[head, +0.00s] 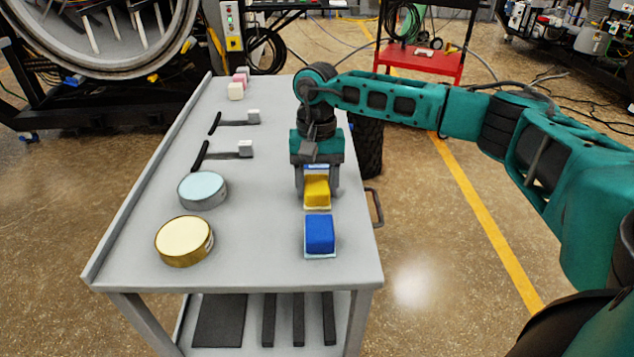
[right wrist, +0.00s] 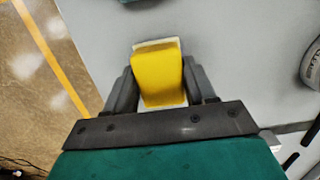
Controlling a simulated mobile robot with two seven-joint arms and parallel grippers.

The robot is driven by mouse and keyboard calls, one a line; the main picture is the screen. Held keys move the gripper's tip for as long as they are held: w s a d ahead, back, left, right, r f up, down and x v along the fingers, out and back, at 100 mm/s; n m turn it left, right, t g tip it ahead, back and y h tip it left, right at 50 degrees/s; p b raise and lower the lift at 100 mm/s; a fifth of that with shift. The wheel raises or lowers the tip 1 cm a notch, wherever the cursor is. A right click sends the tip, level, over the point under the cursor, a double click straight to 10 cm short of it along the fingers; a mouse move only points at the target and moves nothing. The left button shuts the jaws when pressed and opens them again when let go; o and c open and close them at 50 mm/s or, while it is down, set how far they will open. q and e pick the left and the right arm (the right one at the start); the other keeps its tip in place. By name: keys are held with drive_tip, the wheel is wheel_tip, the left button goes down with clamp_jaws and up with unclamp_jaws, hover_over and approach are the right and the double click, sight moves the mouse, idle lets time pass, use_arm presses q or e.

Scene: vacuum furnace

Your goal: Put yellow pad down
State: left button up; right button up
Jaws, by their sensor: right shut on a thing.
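The yellow pad (head: 317,193) is a small block with a pale base, near the right side of the grey cart top (head: 262,255). My right gripper (head: 318,190) comes down over it from above, its fingers on either side. In the right wrist view the yellow pad (right wrist: 158,75) sits between the two fingers (right wrist: 162,88), and the gripper is shut on it. The pad is at or just above the cart top; I cannot tell whether it touches. My left gripper is not in view.
A blue pad (head: 320,234) on a pale base lies just in front of the yellow one. A gold round tin (head: 184,241), a light blue round tin (head: 203,190) and two black-handled brushes (head: 222,152) (head: 234,120) stand to the left. The cart's middle is clear.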

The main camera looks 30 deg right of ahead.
sight(317, 178)
drive_tip(key=o, duration=0.9)
drive_tip(key=shift+f, duration=0.1)
drive_tip(key=shift+o, duration=0.2)
wheel_tip(317, 178, up, 12)
drive_tip(key=w+p, duration=0.1)
drive_tip(key=shift+d, duration=0.4)
drive_tip(key=shift+w, duration=0.1)
